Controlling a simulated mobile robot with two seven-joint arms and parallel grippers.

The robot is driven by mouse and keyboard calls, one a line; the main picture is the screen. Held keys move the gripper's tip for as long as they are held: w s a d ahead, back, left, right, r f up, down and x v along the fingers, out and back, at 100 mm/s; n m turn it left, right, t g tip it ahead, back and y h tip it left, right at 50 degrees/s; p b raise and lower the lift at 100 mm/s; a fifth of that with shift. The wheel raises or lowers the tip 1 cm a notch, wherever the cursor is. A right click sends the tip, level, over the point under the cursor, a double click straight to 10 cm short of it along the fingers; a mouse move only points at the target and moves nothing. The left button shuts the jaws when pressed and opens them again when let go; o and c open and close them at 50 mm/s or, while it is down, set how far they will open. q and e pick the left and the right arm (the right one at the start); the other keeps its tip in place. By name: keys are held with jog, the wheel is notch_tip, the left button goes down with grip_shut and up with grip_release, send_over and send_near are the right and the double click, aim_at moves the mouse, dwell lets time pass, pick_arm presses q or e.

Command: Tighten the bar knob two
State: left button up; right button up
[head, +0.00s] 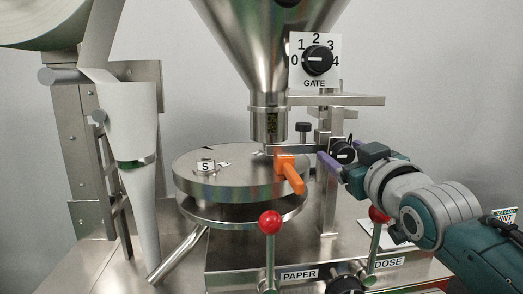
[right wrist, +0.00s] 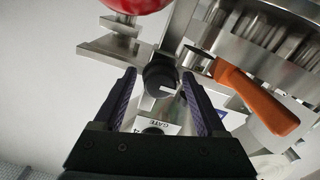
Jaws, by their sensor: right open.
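A steel bar carries a small black knob (head: 303,127) on a stem. A second, larger black knob (head: 343,150) with a white mark sits at the bar's right, beside my right gripper. I cannot tell from labels which is bar knob two. My right gripper (head: 334,165) comes in from the right, its purple fingers open. In the right wrist view, a black knob (right wrist: 159,78) lies between and just beyond the open fingertips (right wrist: 158,82), with a gap on each side. The fingers partly hide the bar. My left gripper is not in view.
An orange handle (head: 288,172) sticks out over the round steel disc (head: 225,185) left of the gripper. The GATE dial (head: 317,60) is above. Two red-ball levers, one at the front (head: 270,222) and one beneath my right arm (head: 379,215), stand by the PAPER and DOSE labels.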

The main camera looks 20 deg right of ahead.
grip_shut()
dwell(0.5)
